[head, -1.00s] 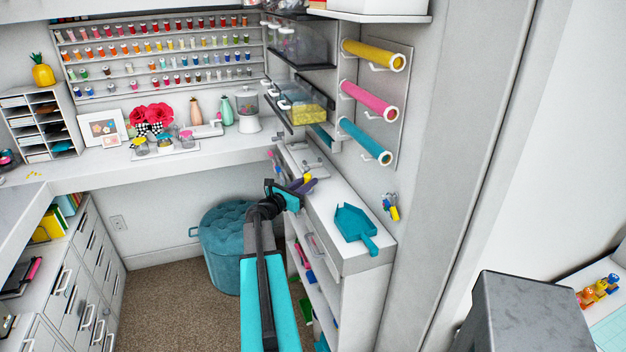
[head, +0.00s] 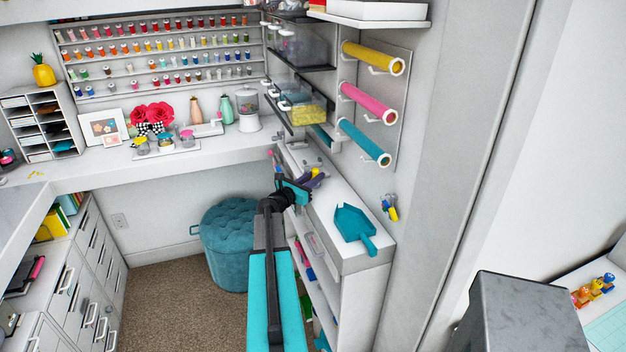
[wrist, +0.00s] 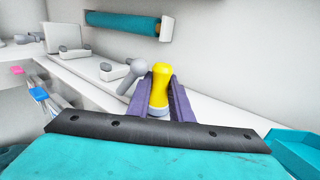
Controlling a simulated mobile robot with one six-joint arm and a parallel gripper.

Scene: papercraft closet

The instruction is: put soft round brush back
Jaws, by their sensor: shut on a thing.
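The soft round brush, which I take to be the yellow piece with a pale grey lower end (wrist: 159,86), sits upright between the purple fingers of my gripper (wrist: 160,98) in the wrist view. My gripper (head: 314,181) is shut on it, over the narrow white shelf top (head: 328,200) in the head view. The brush is mostly hidden there behind the fingers. I cannot tell whether its lower end touches the shelf. A grey rounded piece (wrist: 131,76) stands just left of the brush.
A teal dustpan (head: 353,224) lies on the near end of the shelf top. Small grey holders (wrist: 73,52) line its far part. Paper rolls (head: 365,142) stick out from the wall above. Small yellow and blue tools (head: 390,207) hang at right. A teal ottoman (head: 228,245) stands below.

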